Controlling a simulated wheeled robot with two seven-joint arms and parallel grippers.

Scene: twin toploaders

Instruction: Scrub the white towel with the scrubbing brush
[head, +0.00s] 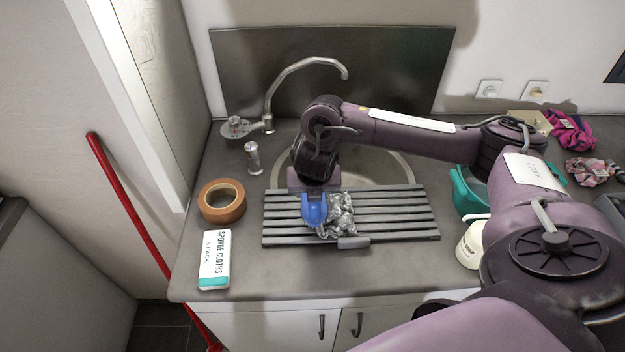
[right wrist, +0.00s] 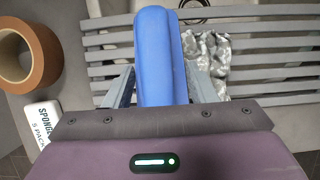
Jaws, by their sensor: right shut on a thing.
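My right gripper (head: 313,193) is shut on the blue scrubbing brush (head: 315,212), over the slatted rack (head: 405,211). In the right wrist view the blue brush (right wrist: 160,55) sits between the two fingers (right wrist: 162,88), pointing away from the palm. Its bristles are hidden. A crumpled grey-and-white patterned cloth (head: 342,218), which seems to be the towel, lies on the rack just right of the brush and partly behind it. It also shows in the right wrist view (right wrist: 215,58). I cannot tell whether the brush touches it. My left gripper is not in view.
The rack lies across the front of the sink (head: 395,165). A faucet (head: 268,100) stands behind. Left are brown tape (head: 222,201) and a sponge-cloth pack (head: 213,260). Right are a teal container (head: 468,195) and a white soap bottle (head: 470,245). A grey piece (head: 353,242) sits at the rack's front.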

